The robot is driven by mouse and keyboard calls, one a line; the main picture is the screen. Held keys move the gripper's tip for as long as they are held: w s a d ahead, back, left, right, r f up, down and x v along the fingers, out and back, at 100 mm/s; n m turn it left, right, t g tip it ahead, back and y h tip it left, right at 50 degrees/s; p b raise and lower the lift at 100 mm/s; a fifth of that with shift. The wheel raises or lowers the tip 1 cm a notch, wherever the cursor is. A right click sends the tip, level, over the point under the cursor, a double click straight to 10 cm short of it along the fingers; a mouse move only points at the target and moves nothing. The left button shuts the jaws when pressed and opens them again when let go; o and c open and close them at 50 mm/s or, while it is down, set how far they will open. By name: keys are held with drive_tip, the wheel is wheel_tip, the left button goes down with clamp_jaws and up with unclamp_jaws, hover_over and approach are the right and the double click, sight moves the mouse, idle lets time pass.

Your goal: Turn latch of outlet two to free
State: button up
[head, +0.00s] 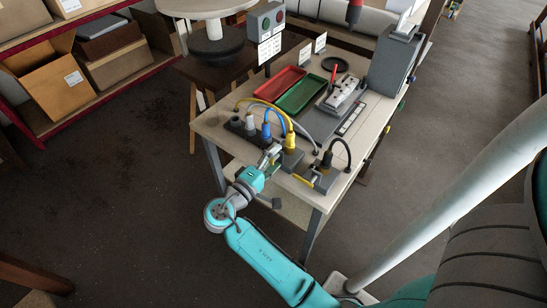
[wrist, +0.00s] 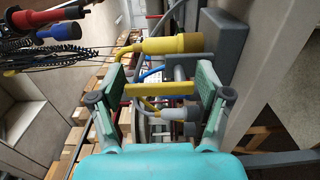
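A grey outlet box (head: 291,160) holds a yellow plug (head: 290,142), also in the wrist view (wrist: 172,44). A second grey box (head: 326,180) to its right holds a black plug (head: 326,159) and has a yellow latch handle (head: 303,181). I cannot read which one is outlet two. My gripper (head: 271,156) is at the yellow plug's box. In the wrist view my gripper (wrist: 162,88) has its fingers wide apart. A yellow latch bar (wrist: 162,88) spans crosswise between them, below the yellow plug. Whether it touches the fingers is unclear.
Left of my gripper a dark socket strip (head: 240,127) carries grey and blue plugs with cables.

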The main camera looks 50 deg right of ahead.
drive_tip(key=shift+o, duration=0.6)
drive_tip(key=shift+a, duration=0.1)
drive_tip(key=shift+a, duration=0.3)
drive_tip(key=a, duration=1.1)
drive_tip(key=shift+s, duration=0.15)
drive_tip(key=shift+a, duration=0.1)
